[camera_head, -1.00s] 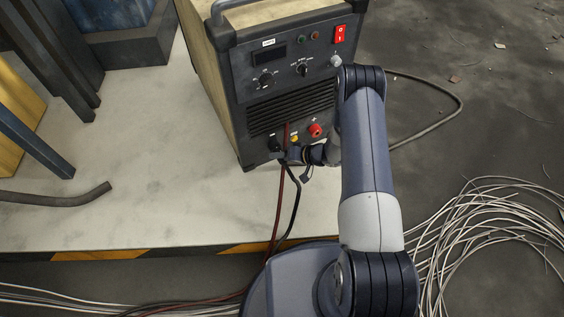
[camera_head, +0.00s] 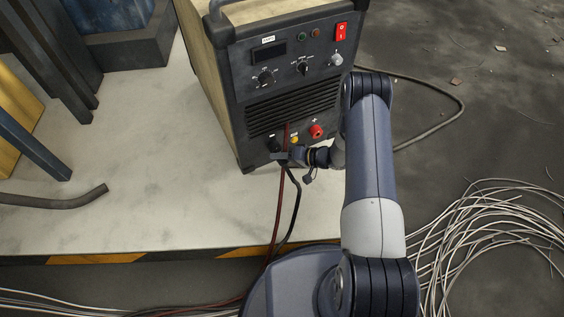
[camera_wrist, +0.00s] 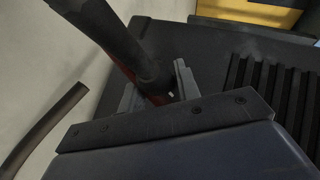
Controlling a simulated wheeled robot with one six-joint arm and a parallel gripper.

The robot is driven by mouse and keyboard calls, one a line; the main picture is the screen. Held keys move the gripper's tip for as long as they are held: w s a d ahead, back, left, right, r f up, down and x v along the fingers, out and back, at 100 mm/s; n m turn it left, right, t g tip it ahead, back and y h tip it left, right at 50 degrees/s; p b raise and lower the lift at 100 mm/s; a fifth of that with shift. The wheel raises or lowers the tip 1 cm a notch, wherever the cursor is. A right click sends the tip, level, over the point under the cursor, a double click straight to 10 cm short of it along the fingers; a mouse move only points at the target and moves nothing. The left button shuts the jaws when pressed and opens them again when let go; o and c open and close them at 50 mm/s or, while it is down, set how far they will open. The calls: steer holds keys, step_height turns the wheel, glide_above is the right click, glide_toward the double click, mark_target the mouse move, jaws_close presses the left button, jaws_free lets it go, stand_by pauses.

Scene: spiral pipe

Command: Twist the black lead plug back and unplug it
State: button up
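The black lead plug (camera_head: 275,146) sits at the lower-left socket on the front of the dark welding machine (camera_head: 300,90). A black lead (camera_head: 296,205) hangs below. My gripper (camera_head: 283,156) is at the lower front of the machine, close to the plug. In the wrist view my gripper's (camera_wrist: 158,92) two grey fingers stand apart, one on each side of a thick black plug or lead (camera_wrist: 118,45). A bit of red cable shows beside it. Firm contact with the fingers cannot be seen, and the socket end is hidden.
A red plug (camera_head: 316,131) is at the right socket, near a yellow knob (camera_head: 294,139). A red cable (camera_head: 280,205) hangs close to the black lead. A loose grey hose (camera_head: 60,201) lies on the pale platform at left. Coiled wires (camera_head: 490,230) lie at right.

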mark_target(288, 169)
steer(key=c, duration=0.4)
steer(key=shift+r+h+p, duration=0.2)
steer(key=shift+h+p, duration=0.1)
steer(key=shift+p, duration=0.1)
steer(key=shift+a+n+h+p, duration=0.1)
steer(key=shift+n+h+p, duration=0.6)
steer(key=shift+h, duration=0.5)
steer(key=shift+f+n+t+h, duration=0.15)
steer(key=shift+n+t+h, duration=0.15)
steer(key=shift+h, duration=0.3)
steer(key=shift+s+d, duration=0.4)
steer(key=shift+s, duration=0.4)
steer(key=shift+s+d, duration=0.35)
steer(key=shift+s, duration=0.45)
steer(key=shift+s+d, duration=0.4)
steer(key=shift+s, duration=0.4)
